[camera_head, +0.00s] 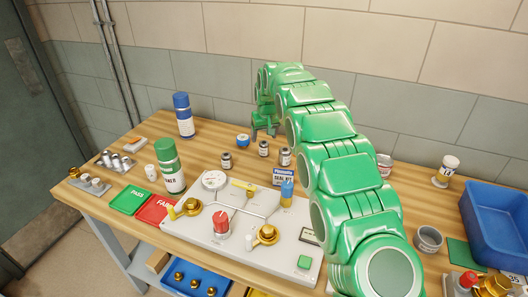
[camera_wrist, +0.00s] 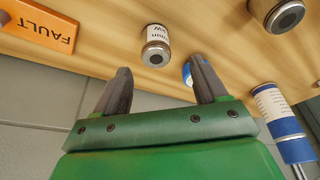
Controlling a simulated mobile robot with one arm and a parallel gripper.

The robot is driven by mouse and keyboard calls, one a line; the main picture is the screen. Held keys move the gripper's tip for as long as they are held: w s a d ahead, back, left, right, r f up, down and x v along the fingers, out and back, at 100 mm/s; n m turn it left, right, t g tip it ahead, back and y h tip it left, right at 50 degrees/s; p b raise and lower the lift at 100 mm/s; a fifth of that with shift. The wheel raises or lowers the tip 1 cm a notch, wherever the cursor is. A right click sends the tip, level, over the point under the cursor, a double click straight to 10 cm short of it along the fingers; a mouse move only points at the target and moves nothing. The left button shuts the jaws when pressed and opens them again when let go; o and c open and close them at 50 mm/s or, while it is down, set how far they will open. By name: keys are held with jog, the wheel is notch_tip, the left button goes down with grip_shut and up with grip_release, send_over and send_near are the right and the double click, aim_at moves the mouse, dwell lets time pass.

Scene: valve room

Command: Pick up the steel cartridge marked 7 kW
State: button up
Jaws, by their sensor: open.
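Small steel cartridges with white labels and dark tops stand on the wooden bench: one at left (camera_head: 227,160), one in the middle (camera_head: 264,149), one at right (camera_head: 286,156). Their markings are too small to read in the head view. In the wrist view, one cartridge (camera_wrist: 156,46) stands just beyond the fingertips, its label partly showing "kW"; the number is not legible. Another (camera_wrist: 278,14) is cut off at the top right. My gripper (camera_head: 265,132) is open and empty near the bench's back edge; its spread fingers (camera_wrist: 162,68) touch nothing visible.
A blue tape-like roll (camera_head: 243,140) sits near the gripper, partly behind a finger in the wrist view. A blue-and-white can (camera_head: 183,115) and green bottle (camera_head: 170,167) stand left. A valve panel (camera_head: 250,245) fills the front. An orange FAULT block (camera_wrist: 40,25) lies beside the cartridge.

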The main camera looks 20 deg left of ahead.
aim_at(264, 143)
jog(key=shift+x, duration=1.2)
jog(key=shift+d+x, duration=0.1)
jog(key=shift+x, duration=1.25)
jog(key=shift+d+x, duration=0.15)
jog(key=shift+x, duration=1.25)
jog(key=c, duration=1.3)
jog(key=shift+r, duration=0.1)
